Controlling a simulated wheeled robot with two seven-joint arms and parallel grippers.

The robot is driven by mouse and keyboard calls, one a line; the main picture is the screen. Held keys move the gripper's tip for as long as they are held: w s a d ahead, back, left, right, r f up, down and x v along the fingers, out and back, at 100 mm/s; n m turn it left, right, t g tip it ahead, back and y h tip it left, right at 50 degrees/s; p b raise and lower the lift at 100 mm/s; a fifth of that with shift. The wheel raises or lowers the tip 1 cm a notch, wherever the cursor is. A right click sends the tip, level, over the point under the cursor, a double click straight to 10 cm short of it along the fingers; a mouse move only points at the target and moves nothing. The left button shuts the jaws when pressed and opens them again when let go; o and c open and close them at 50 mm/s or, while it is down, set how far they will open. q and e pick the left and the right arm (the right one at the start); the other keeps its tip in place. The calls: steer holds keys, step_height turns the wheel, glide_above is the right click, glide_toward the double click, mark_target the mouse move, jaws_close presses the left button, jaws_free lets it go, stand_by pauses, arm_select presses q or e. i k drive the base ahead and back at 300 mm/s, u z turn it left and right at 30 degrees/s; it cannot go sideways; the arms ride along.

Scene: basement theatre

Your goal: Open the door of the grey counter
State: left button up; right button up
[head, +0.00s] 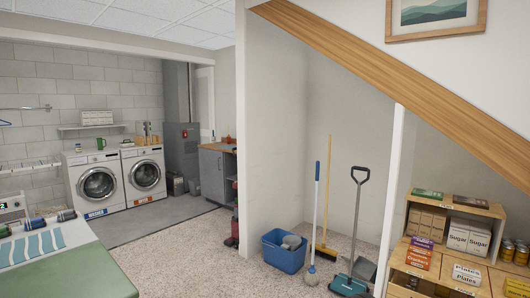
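The grey counter (212,175) stands at the back, right of the laundry machines, with a wooden top. Its grey front shows on the left and looks shut; a handle is too small to make out. The near white wall hides its right part. Neither of my grippers is in view.
Two washing machines (97,183) line the back wall. A blue bucket (284,252), a mop and a broom stand on the carpet beyond the wall. A shelf unit (455,208) with boxes is at right. A green-topped table (75,272) fills the lower left.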

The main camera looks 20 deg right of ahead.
mark_target(211, 161)
steer(key=z, duration=0.45)
steer(key=i, duration=3.8)
steer(key=u, duration=1.85)
steer(key=i, duration=1.35)
steer(key=z, duration=2.4)
steer(key=i, duration=1)
